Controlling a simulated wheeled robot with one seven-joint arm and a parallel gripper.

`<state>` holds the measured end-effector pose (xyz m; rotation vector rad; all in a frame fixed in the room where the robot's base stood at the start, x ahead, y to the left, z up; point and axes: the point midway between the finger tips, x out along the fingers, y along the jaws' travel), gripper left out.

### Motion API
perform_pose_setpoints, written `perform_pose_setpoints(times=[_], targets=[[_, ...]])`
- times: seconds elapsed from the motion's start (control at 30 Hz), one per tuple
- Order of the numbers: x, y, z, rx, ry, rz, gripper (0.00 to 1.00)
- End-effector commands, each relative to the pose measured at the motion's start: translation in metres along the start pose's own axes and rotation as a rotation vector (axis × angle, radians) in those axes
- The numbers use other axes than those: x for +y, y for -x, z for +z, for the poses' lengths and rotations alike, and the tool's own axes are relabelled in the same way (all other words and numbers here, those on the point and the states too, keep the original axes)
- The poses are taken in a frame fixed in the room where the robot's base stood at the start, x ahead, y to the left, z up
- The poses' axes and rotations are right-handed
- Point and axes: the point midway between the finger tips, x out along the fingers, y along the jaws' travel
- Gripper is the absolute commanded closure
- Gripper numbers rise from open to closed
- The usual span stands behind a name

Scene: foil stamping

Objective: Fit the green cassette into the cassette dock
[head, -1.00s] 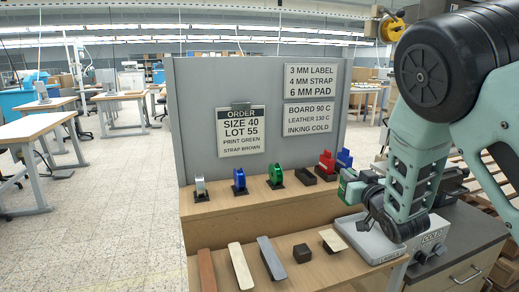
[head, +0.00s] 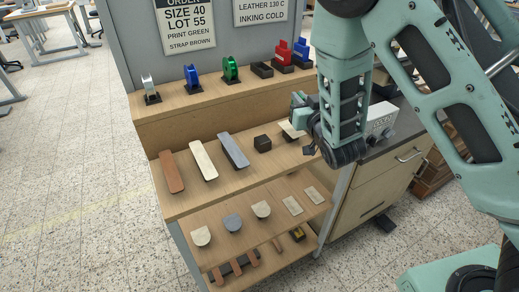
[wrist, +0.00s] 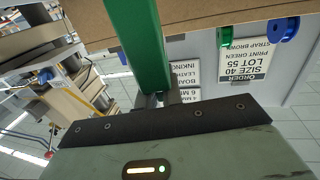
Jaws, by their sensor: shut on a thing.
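My gripper (wrist: 165,98) is shut on the green cassette (wrist: 148,45), which shows in the wrist view as a long green bar running from the jaws to the top edge. In the head view my gripper (head: 301,112) is beside the right end of the bench's middle shelf, largely covered by my arm. The cassette is hard to separate from the green gripper parts there. The cassette dock cannot be made out; my arm covers much of the right side.
The upper shelf (head: 170,105) holds silver, blue and green reels, an empty black holder (head: 262,70), and red (head: 283,55) and blue (head: 301,52) pieces. Bars, a dark block (head: 262,143) and a pale plate (head: 291,129) lie below. A drawer cabinet (head: 375,180) stands right.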

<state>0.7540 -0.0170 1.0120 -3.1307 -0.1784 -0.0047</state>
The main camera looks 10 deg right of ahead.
Motion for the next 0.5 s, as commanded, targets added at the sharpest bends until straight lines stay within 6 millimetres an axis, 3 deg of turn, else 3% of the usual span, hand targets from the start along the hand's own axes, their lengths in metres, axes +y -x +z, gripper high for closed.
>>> perform_pose_setpoints(times=[0.03, 0.2, 0.33, 0.5], targets=[[-0.026, 0.003, -0.001, 0.007, -0.007, -0.035, 1.0], [-0.09, 0.018, -0.017, 0.003, -0.004, -0.127, 1.0], [-0.12, 0.029, -0.026, 0.0, 0.0, -0.176, 1.0], [-0.134, 0.035, -0.021, -0.007, 0.008, -0.2, 1.0]])
